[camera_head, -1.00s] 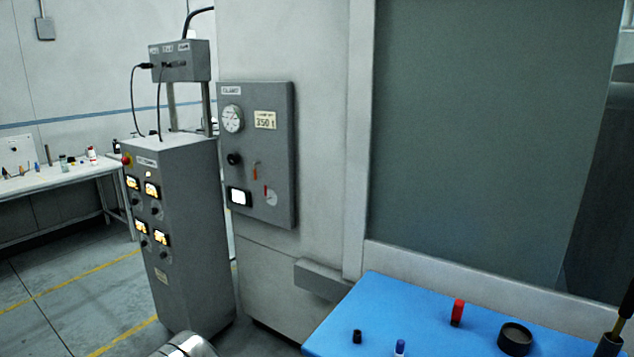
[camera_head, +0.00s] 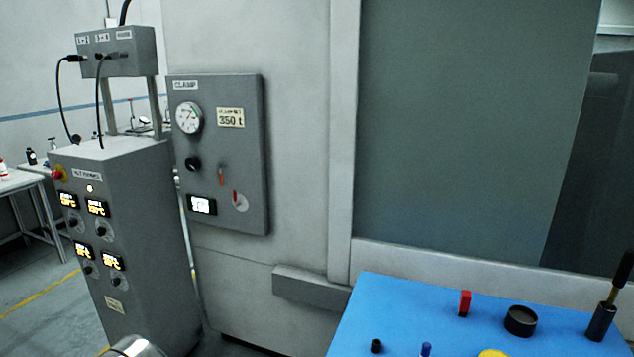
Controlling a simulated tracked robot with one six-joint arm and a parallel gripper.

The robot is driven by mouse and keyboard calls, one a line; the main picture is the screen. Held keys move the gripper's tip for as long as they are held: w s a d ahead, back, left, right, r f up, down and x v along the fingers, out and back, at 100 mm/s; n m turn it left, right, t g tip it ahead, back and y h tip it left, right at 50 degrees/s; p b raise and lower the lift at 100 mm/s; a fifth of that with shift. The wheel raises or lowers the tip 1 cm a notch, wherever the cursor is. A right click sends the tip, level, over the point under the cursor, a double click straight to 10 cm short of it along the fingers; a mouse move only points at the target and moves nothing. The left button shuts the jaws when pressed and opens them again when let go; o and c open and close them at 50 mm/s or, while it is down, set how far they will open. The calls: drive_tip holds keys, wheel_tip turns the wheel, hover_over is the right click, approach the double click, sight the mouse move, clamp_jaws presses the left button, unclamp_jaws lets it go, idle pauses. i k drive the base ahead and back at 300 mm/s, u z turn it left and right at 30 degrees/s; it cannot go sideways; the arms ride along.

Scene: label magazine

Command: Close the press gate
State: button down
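The press (camera_head: 270,40) is a large pale grey machine body. A flat grey-green panel (camera_head: 460,120), apparently its gate, stands in the frame at centre right. To the right of the panel's slanted edge is a darker area (camera_head: 595,170); I cannot tell whether it is an open gap. No handle shows on the panel. My gripper is not in view; only a rounded silvery part, probably of my arm, shows at the bottom left.
A clamp panel (camera_head: 218,150) with a gauge is on the press. A grey control cabinet (camera_head: 135,230) stands left. A blue surface (camera_head: 400,310) in front holds a red piece (camera_head: 464,303), a black ring (camera_head: 520,320) and a dark-handled tool (camera_head: 603,318). Floor shows at far left.

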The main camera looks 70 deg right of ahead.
sight(347, 255)
drive_tip(key=z, duration=0.3)
drive_tip(key=i, duration=0.7)
drive_tip(key=z, duration=0.85)
drive_tip(key=i, duration=0.65)
drive_tip(key=z, duration=0.35)
